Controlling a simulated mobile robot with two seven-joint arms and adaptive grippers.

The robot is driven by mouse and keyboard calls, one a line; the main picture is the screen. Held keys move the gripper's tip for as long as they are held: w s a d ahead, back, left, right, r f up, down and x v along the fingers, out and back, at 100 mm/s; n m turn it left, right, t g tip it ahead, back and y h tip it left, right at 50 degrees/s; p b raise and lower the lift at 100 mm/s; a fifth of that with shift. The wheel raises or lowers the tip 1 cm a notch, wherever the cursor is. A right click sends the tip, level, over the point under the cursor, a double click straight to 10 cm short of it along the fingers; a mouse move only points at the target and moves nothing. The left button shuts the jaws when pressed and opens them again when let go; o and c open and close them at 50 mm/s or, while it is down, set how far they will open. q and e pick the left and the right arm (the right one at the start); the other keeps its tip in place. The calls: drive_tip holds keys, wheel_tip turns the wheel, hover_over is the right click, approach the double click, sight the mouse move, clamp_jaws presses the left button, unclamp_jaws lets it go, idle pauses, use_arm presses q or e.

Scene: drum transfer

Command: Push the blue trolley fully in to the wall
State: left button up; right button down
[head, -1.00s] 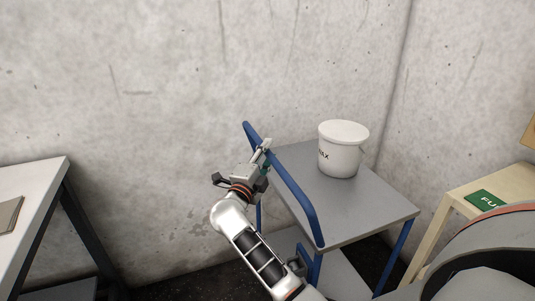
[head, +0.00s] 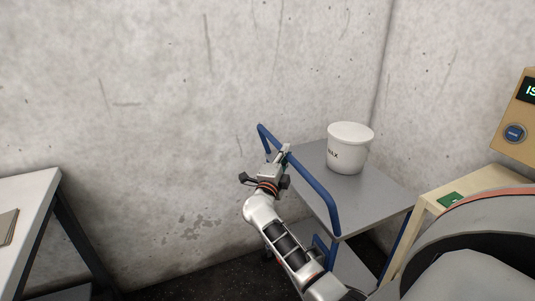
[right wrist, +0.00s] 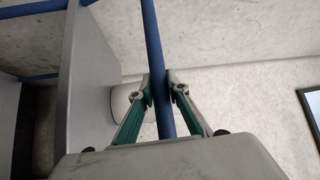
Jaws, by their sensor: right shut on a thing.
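The blue trolley has a grey top (head: 375,197) and a blue tubular push handle (head: 315,190). It stands in the corner, close to the concrete wall (head: 180,90); the exact gap to the wall is hidden. My right gripper (head: 286,153) is at the handle's middle. In the right wrist view its two fingers (right wrist: 161,92) close around the blue handle bar (right wrist: 152,45), one on each side. A white lidded bucket (head: 349,150) stands upright on the trolley top. It shows partly behind the fingers in the right wrist view (right wrist: 121,98). My left gripper is not in view.
A white table (head: 28,205) with dark legs stands at the left. A cream stand (head: 428,210) with a green label and a beige panel (head: 520,130) with a blue button are at the right, near the trolley. Dark floor lies between table and trolley.

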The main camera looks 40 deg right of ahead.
drive_tip(key=p, duration=0.4)
approach(354, 133)
drive_tip(key=w+a, duration=0.5)
drive_tip(key=w, duration=0.2)
drive_tip(key=d, duration=0.3)
drive_tip(key=s+d, duration=0.1)
drive_tip(key=d, duration=0.2)
drive_tip(key=s+d, duration=0.1)
drive_tip(key=d, duration=0.2)
drive_tip(key=shift+s+d+r, duration=0.2)
drive_tip(key=shift+d+r, duration=0.05)
drive_tip(key=shift+d, duration=0.1)
drive_tip(key=shift+s+d, duration=0.15)
drive_tip(key=shift+d, duration=0.5)
drive_tip(key=shift+s+d, duration=0.1)
drive_tip(key=shift+d, duration=0.05)
drive_tip(key=shift+r, duration=0.1)
drive_tip(key=c, duration=1.9)
unclamp_jaws()
drive_tip(key=shift+d, duration=0.1)
